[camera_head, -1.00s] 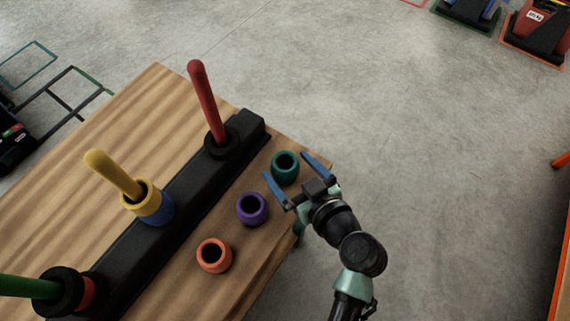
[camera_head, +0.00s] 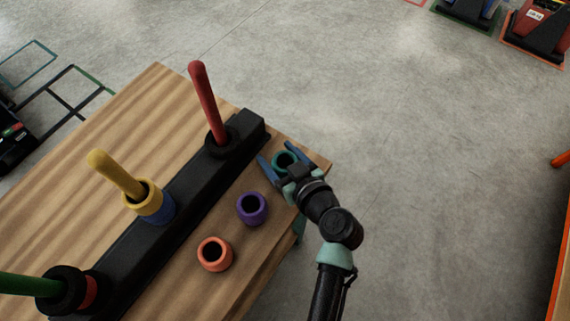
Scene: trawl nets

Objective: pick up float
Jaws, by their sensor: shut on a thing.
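The floats are short hollow rings on the wooden table. The gripper's body hides part of this float. A purple float (camera_head: 252,208) stands apart, below and left of the gripper. An orange float (camera_head: 214,254) stands further toward the front edge. All three look upright, and I cannot tell whether the teal one touches the table.
A black rail (camera_head: 160,215) on the table (camera_head: 130,110) bears a red peg (camera_head: 205,100), a yellow peg (camera_head: 115,173) and a green peg (camera_head: 25,287). Black, yellow, blue and red rings sit around peg bases.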

